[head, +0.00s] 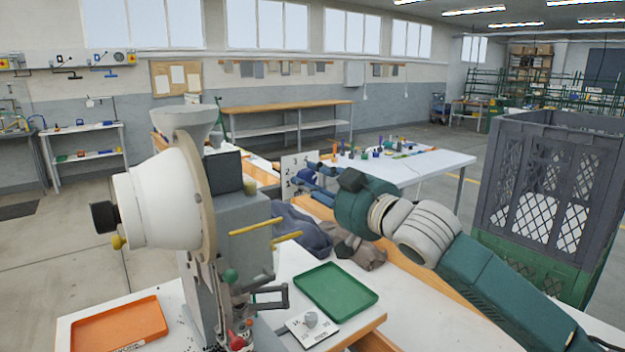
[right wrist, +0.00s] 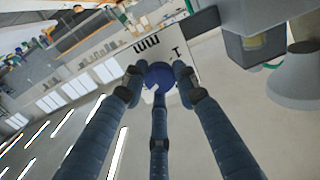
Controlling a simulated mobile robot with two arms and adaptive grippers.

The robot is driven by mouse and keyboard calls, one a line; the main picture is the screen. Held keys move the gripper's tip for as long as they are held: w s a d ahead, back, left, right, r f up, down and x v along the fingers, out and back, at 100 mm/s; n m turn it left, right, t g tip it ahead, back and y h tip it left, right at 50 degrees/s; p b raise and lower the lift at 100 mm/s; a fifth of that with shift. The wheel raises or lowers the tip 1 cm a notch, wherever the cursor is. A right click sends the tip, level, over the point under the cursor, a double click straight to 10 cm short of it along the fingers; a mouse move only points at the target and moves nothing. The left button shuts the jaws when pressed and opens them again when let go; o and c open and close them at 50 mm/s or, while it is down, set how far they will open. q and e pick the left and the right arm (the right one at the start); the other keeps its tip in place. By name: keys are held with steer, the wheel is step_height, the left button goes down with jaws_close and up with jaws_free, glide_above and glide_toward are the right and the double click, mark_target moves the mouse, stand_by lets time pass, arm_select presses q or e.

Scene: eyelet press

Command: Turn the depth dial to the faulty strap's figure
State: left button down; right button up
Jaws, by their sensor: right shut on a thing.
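A white upright panel (head: 291,163) with dark figures stands behind the press in the head view. In the right wrist view the same panel (right wrist: 180,45) carries dark stroke marks and a round blue knob (right wrist: 159,75) with a pale pointer mark. My right gripper (head: 312,178) reaches this knob, and its blue fingers (right wrist: 158,85) are shut around it. The figure under the pointer cannot be read. A white plate with a grey knob (head: 311,320) and small numbers lies on the table front. No strap can be clearly made out. My left gripper is not in view.
The eyelet press (head: 165,205) with its white round housing stands at left. An orange tray (head: 118,325) and a green tray (head: 336,292) lie beside it. Dark cloth items (head: 300,228) lie behind. A grey crate (head: 550,190) stands at right, near my right arm.

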steer(key=n+p, duration=0.2)
steer(key=n, duration=0.1)
steer(key=shift+r+n+p, duration=0.15)
steer(key=shift+n+p, duration=0.15)
steer(key=shift+p, duration=0.1)
steer(key=n+p, duration=0.3)
steer(key=n, duration=0.2)
steer(key=shift+n+p, duration=0.3)
steer(key=n+p, duration=0.2)
steer(key=n, duration=0.1)
steer(key=shift+n, duration=0.3)
steer(key=shift+n+p, duration=1.2)
steer(key=shift+n, duration=1.1)
steer(key=shift+f, duration=0.2)
steer(key=o, duration=1.1)
steer(key=shift+o, duration=0.2)
steer(key=shift+d, duration=0.1)
